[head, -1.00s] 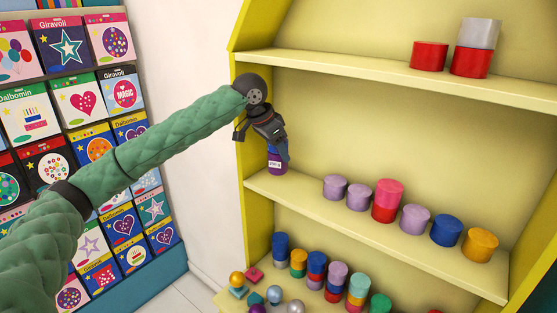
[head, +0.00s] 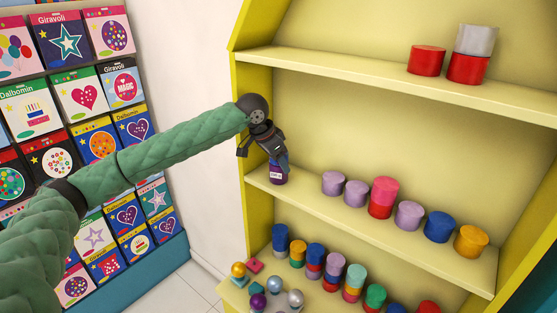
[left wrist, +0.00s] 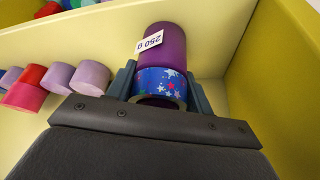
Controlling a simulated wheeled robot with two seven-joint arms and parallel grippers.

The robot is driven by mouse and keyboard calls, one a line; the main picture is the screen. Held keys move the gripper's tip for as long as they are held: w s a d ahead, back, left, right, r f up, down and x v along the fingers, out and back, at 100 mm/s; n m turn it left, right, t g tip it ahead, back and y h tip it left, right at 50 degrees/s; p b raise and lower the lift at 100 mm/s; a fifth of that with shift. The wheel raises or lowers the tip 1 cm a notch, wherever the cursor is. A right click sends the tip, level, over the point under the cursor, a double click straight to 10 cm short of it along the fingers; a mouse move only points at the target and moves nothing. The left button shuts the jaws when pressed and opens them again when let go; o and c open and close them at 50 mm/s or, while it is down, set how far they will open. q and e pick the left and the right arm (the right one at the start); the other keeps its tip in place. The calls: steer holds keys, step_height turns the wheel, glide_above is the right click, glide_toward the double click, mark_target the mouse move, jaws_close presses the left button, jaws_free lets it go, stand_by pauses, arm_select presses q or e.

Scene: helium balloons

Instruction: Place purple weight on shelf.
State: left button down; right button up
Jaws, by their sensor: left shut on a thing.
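The purple weight (head: 277,175) hangs upright at the left end of the middle shelf (head: 330,201), with its base at or just above the board; I cannot tell if it touches. In the left wrist view the purple weight (left wrist: 165,45) has a white "250 g" label and a blue starry band at the near end. My left gripper (head: 276,157) is shut on it from above; in the left wrist view its fingers (left wrist: 160,88) flank the blue band. My right gripper is out of view.
Lilac, pink-and-red, blue and orange cylinders (head: 408,215) stand to the right on the same shelf. The yellow side wall (head: 253,195) is close on the left. Stacked cylinders (head: 316,262) fill the shelf below. Red and grey cylinders (head: 467,68) stand above.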

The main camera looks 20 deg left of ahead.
arm_select(q)
steer(key=c, duration=0.6)
jaws_free()
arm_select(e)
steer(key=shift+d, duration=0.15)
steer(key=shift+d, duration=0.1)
arm_select(q)
steer(key=shift+s+a+r+b, duration=0.15)
steer(key=shift+a+r+b, duration=0.05)
steer(key=shift+r+b, duration=0.35)
steer(key=b+v, duration=0.2)
steer(key=v, duration=0.2)
steer(key=shift+s+b, duration=0.1)
steer(key=shift+b, duration=0.3)
steer(key=b+v, duration=0.2)
steer(key=v, duration=0.5)
steer(key=shift+b, duration=0.35)
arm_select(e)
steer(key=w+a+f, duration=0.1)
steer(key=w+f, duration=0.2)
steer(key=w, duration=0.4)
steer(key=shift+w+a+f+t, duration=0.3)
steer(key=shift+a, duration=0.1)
